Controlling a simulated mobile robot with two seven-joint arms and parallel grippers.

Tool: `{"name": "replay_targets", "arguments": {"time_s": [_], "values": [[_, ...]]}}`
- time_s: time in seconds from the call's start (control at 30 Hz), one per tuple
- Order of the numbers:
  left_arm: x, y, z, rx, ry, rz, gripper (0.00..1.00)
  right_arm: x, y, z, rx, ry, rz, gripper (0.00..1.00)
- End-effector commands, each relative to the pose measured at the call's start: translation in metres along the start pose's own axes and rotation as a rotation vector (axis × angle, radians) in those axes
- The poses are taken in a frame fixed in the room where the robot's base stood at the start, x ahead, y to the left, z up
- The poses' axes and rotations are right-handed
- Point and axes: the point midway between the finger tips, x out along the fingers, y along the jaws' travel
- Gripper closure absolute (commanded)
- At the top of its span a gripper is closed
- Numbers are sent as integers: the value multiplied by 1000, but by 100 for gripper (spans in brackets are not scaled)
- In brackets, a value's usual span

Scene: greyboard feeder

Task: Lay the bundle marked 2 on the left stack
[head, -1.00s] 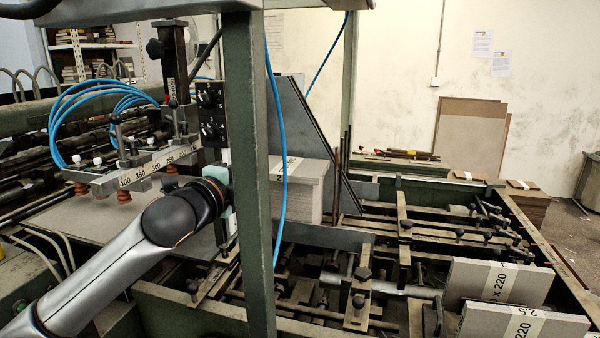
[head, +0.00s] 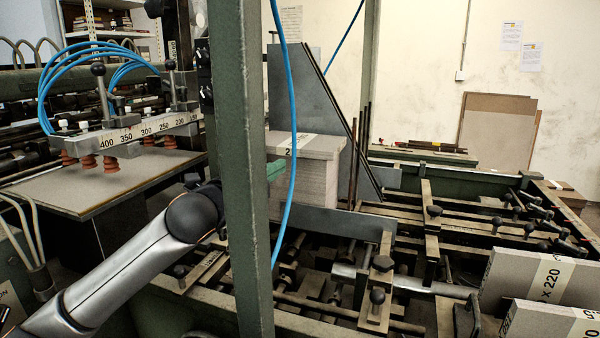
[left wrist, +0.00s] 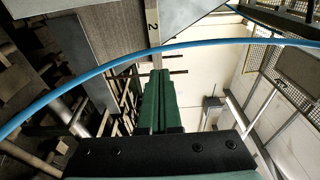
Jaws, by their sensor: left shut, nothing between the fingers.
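The bundle marked 2 is a grey board block whose white band (head: 292,149) carries the 2. It lies on top of the grey left stack (head: 318,185) in the feeder, behind the green post; I cannot make out the seam between them. The band also shows at the top of the left wrist view (left wrist: 152,22). My left gripper (head: 276,170) is mostly hidden behind the post, with its green fingertips showing just left of the stack. In the left wrist view its green fingers (left wrist: 160,85) are together and empty. My right gripper is out of view.
The green post (head: 240,170) and a blue hose (head: 291,120) stand in front of the stack. The hose also crosses the left wrist view (left wrist: 150,52). Banded board bundles (head: 510,278) stand at lower right. A suction-cup bar (head: 130,135) hangs at left.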

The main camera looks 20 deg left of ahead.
Motion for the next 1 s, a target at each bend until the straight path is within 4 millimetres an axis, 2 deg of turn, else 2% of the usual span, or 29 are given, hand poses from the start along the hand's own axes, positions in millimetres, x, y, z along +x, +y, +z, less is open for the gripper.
{"name": "replay_targets", "arguments": {"time_s": [0.17,0.4,0.7,1.0], "values": [[10,1,0,-1,-1,-1,100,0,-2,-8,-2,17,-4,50],[46,0,0,-3,0,0,100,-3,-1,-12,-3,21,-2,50],[85,0,0,-1,0,-1,100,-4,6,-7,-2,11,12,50],[99,2,0,1,0,0,100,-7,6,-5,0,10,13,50]]}}
